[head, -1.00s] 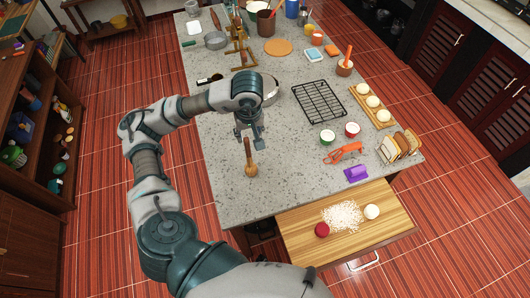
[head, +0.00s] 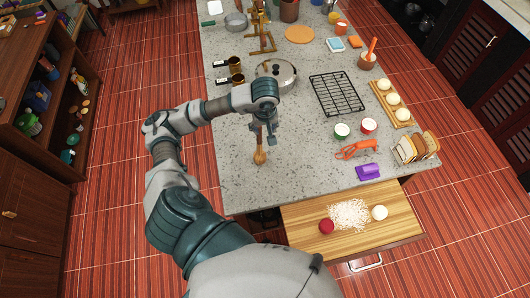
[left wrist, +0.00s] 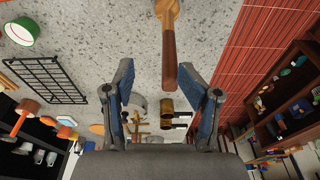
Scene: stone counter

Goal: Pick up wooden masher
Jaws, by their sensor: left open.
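My left gripper (head: 267,137) is open at the masher's handle. In the left wrist view, the masher's brown handle (left wrist: 169,60) points toward the opening between the two spread fingers of my left gripper (left wrist: 156,72), closer to the right finger. I see no finger closed on it. In the head view, part of the handle is hidden by the gripper. My right gripper is not in view.
A lidded pot (head: 285,78) and brass cups (head: 236,78) stand behind the gripper. A black cooling rack (head: 337,95), an orange-handled tool (head: 357,150) and a purple item (head: 368,172) lie to the right. A wooden board (head: 300,240) adjoins the front edge. Counter around the masher is clear.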

